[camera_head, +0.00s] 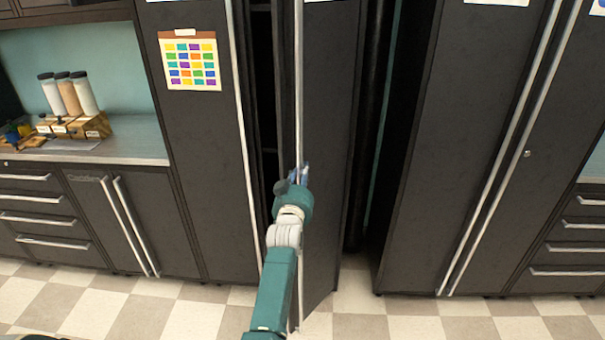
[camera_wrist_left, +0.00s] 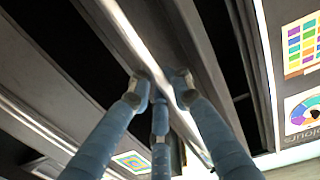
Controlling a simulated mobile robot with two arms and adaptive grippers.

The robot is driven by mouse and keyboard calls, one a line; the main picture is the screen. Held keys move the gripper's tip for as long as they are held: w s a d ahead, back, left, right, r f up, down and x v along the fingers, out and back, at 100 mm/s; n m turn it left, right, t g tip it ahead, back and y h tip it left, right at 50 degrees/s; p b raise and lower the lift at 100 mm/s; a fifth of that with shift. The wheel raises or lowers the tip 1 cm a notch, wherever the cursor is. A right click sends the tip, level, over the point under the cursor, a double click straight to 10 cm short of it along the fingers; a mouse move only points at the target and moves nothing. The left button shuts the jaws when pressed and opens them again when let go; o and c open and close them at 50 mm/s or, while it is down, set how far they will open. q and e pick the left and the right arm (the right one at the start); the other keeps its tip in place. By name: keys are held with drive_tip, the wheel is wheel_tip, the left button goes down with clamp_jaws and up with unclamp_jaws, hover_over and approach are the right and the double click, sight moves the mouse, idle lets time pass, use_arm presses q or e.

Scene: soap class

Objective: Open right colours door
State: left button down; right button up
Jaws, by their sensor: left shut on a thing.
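The right colours door (camera_head: 330,120) is a tall dark grey cabinet door with a long pale vertical handle (camera_head: 299,90) along its left edge. It stands ajar, swung out from the cabinet, with a dark gap on its left. My left gripper (camera_head: 301,172) is shut on this handle at about mid height. In the left wrist view the fingers (camera_wrist_left: 160,92) close around the handle bar (camera_wrist_left: 135,40). The left colours door (camera_head: 195,130) carries a colour chart (camera_head: 189,60) and looks shut. My right gripper is not in view.
A counter (camera_head: 90,150) with several bottles (camera_head: 70,94) on a wooden stand is at the left. Another tall dark cabinet (camera_head: 470,150) with long handles stands at the right, past a dark gap. The checkered floor (camera_head: 130,310) in front is clear.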

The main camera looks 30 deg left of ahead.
sight(300, 145)
use_arm(q)
drive_tip(key=c, duration=1.7)
unclamp_jaws()
drive_tip(key=shift+s+f, duration=0.15)
drive_tip(key=shift+f, duration=0.1)
drive_tip(key=shift+o, duration=0.2)
drive_tip(key=shift+r, duration=0.2)
wheel_tip(300, 145, up, 10)
drive_tip(key=shift+f, duration=0.1)
